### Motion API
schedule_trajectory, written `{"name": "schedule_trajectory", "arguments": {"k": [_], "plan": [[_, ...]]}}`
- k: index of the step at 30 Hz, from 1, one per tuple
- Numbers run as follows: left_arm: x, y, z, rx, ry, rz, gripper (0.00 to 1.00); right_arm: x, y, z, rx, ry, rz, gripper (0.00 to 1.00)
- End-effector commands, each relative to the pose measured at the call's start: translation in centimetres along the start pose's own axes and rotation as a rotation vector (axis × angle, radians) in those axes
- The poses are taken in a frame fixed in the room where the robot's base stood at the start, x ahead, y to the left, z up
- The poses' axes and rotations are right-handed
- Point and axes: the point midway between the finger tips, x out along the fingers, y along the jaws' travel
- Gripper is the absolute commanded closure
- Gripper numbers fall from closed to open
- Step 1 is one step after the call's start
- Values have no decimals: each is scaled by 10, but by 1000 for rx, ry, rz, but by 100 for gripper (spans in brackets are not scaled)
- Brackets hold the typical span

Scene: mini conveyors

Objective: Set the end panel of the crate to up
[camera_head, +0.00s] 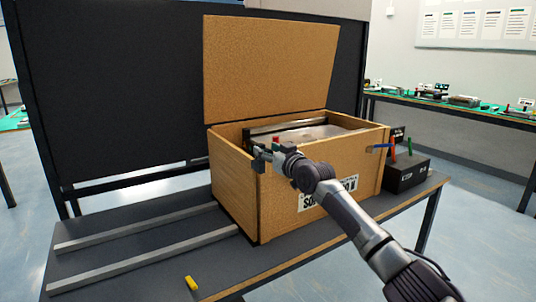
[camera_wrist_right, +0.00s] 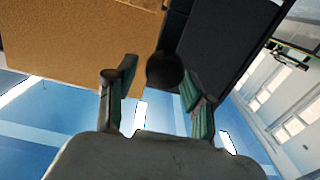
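The wooden crate (camera_head: 310,190) stands on the dark table with its lid (camera_head: 268,70) raised upright at the back. Its left end panel (camera_head: 232,185) shows as an upright wooden face. My right gripper (camera_head: 264,153) is at the top of the crate's near left corner. In the right wrist view, its two fingers (camera_wrist_right: 157,95) are apart, with a dark round knob (camera_wrist_right: 165,70) between or just beyond the tips. I cannot tell whether they touch it. A wooden surface (camera_wrist_right: 75,45) fills the upper left there. My left gripper is not in view.
Two grey rails (camera_head: 140,240) run left from the crate along the table (camera_head: 120,280). A small yellow piece (camera_head: 191,283) lies near the front edge. A black box (camera_head: 405,172) with coloured levers stands right of the crate. A dark partition (camera_head: 110,90) is behind.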

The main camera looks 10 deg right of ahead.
Motion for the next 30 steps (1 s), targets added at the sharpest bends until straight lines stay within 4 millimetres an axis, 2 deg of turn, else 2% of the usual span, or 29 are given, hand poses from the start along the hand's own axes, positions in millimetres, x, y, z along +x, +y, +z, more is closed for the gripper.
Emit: {"name": "schedule_trajectory", "arguments": {"k": [10, 14, 20, 30], "plan": [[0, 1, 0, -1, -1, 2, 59, -1, 0, 6, 1, -10, -1, 41], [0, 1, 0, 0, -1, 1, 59, -8, 0, 8, 1, -13, -3, 41], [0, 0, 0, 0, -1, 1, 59, -37, 0, 8, 0, -11, 0, 41], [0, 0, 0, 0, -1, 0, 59, -97, 1, 6, -1, -9, 0, 41]]}}
